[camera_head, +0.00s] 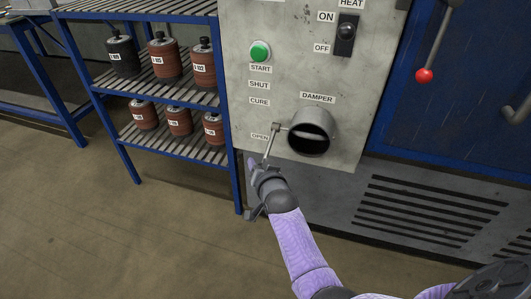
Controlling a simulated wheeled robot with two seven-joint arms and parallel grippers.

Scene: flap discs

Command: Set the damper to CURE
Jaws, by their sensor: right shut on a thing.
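The damper (310,130) is a round grey duct stub low on the grey control panel, under the DAMPER label (317,98). Its thin metal lever (271,146) comes off the left side and hangs down, slightly left, beside the OPEN label (259,135). The CURE label (260,102) is above OPEN, and the SHUT label (258,85) is above CURE. My right gripper (263,168) is shut on the lower end of the lever; its fingers hide that end. My left gripper is not in view.
A blue rack (153,85) with several disc stacks stands left of the panel. Above are a green START button (260,51) and a black HEAT switch (347,36). A red-knobbed lever (425,75) hangs on the blue door at right. The floor at left is clear.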

